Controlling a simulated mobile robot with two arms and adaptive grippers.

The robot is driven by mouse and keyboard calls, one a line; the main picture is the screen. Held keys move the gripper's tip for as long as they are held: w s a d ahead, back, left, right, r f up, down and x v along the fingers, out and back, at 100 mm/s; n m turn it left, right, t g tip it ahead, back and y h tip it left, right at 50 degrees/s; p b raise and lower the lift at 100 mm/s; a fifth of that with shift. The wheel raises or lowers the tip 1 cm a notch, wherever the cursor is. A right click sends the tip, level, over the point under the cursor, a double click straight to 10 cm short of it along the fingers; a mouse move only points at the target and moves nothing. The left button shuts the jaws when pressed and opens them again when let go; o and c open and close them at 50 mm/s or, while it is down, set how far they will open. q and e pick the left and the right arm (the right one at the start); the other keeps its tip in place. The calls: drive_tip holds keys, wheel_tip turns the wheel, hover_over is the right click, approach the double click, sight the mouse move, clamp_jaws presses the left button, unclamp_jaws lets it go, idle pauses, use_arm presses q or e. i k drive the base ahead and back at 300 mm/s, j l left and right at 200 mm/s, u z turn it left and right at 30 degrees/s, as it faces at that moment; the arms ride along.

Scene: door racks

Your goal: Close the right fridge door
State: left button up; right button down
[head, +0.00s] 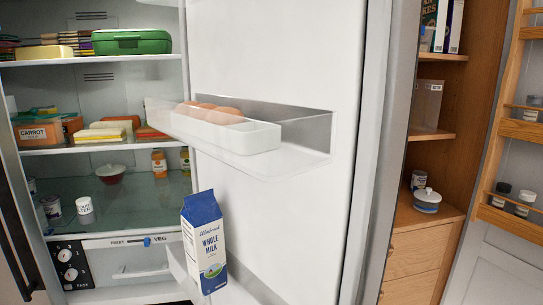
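The right fridge door (275,50) stands open in the head view. Its white inner face is turned toward me and its grey outer edge (373,150) is on the right. A clear upper door bin (305,155) holds a white tray (245,137) with several brown eggs (210,112). A blue and white milk carton (205,240) stands in a lower bin (245,288), partly cut off by the frame's bottom. Neither of my grippers is in view.
The open fridge interior (125,75) is left of the door, with a green box (132,41), a carrot box (40,131) and jars on its shelves. A wooden cabinet (425,190) and its open door with racks (510,130) stand at right.

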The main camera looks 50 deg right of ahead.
sight(310, 219)
drive_tip(key=k+l, duration=0.1)
drive_tip(key=l, duration=0.3)
drive_tip(key=l+u, duration=0.1)
drive_tip(key=l, duration=0.3)
drive_tip(key=k+l, duration=0.15)
drive_tip(key=l, duration=0.25)
drive_tip(key=k+l, duration=0.1)
drive_tip(key=l, duration=0.25)
drive_tip(key=l+u, duration=0.1)
drive_tip(key=l, duration=0.3)
drive_tip(key=k+l, duration=0.15)
drive_tip(key=l, duration=0.25)
drive_tip(key=u, duration=0.05)
